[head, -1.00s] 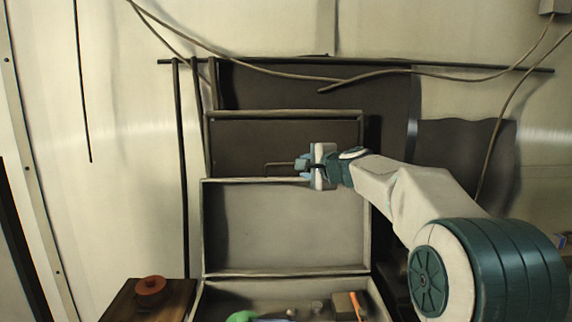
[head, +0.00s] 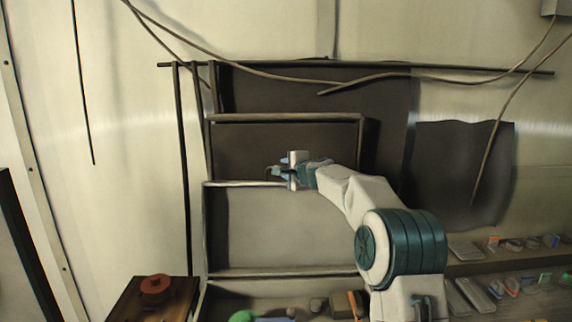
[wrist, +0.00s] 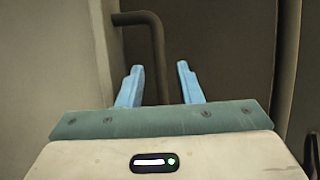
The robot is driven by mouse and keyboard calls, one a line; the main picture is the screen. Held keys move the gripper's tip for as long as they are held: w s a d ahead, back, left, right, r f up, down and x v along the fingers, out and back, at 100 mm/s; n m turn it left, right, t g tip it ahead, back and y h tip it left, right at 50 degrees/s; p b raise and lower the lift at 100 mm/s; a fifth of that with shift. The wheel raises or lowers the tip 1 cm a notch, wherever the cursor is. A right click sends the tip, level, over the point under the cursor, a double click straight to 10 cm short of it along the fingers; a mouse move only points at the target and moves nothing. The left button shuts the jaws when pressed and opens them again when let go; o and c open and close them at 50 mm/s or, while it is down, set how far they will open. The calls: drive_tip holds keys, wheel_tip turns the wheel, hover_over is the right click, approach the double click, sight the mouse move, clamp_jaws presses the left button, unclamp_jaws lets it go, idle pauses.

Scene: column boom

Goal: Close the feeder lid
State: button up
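The feeder lid stands raised above an open box (head: 240,290) in the head view. It shows as a framed dark upper panel (head: 245,145) above a framed grey panel (head: 280,230); I cannot tell how the two are joined. A dark bent handle (wrist: 156,60) crosses the wrist view; its lower part runs between my fingers. My gripper (head: 280,171) is at the lower part of the dark panel. In the wrist view its two blue fingers (wrist: 158,75) are apart, one on each side of the handle, with gaps visible. In the head view my gripper hides most of the handle.
A wooden block with a red round knob (head: 155,285) stands left of the box. Shelves with small items (head: 510,265) are at the right. Cables (head: 290,73) hang across the back wall. Small items, one green (head: 243,316), lie in the box.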

drive_tip(key=shift+w+a+f, duration=0.1)
drive_tip(key=shift+w+a, duration=0.05)
drive_tip(key=shift+w, duration=0.2)
clamp_jaws()
drive_tip(key=shift+s+f, duration=0.1)
